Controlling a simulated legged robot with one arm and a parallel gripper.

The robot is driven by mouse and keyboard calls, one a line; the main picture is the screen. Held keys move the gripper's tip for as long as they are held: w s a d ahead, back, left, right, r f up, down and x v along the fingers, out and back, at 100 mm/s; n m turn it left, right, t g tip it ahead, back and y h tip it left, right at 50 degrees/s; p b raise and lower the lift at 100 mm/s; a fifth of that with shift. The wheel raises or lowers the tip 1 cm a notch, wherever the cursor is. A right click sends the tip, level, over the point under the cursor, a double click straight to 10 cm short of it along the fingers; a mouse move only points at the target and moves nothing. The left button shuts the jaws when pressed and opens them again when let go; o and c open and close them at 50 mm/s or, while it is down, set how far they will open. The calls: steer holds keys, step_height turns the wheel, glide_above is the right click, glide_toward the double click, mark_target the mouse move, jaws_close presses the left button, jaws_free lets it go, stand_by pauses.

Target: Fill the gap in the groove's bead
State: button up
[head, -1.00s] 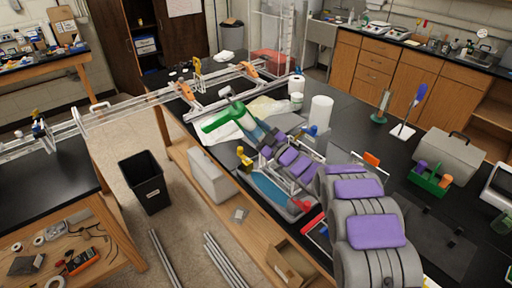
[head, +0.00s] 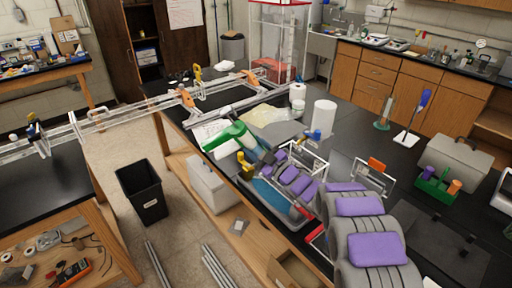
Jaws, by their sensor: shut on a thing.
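My gripper (head: 256,149) is at the far end of my grey arm with purple pads, low over the black bench. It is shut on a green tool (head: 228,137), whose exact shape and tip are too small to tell. A white sheet (head: 207,131) shows beside and behind the tool. The pale metal extrusion frame (head: 130,114) spans from the left bench to the middle bench, beyond and left of my gripper. Its groove, the bead and any gap are too small to make out.
A blue tray (head: 272,196) and a wire rack lie under and beside my arm. A white roll (head: 320,118) and a yellowish cloth (head: 272,115) are nearby. Orange clamps (head: 186,97) sit on the frame. A black bin (head: 142,190) stands on the floor between the benches.

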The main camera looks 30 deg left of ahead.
steer(key=shift+d+f+b, duration=0.25)
steer(key=shift+f+b, duration=0.1)
steer(key=shift+f, duration=0.35)
steer(key=s+b+v, duration=0.1)
steer(key=b+v, duration=0.2)
steer(key=v, duration=0.8)
steer(key=shift+a+f, duration=0.2)
steer(key=shift+a, duration=0.05)
stand_by(2.0)
steer(key=shift+s+b, duration=0.15)
steer(key=shift+b, duration=0.15)
stand_by(0.5)
step_height(320, 180, up, 9)
steer(key=p, duration=0.4)
steer(key=shift+p, duration=0.35)
stand_by(0.3)
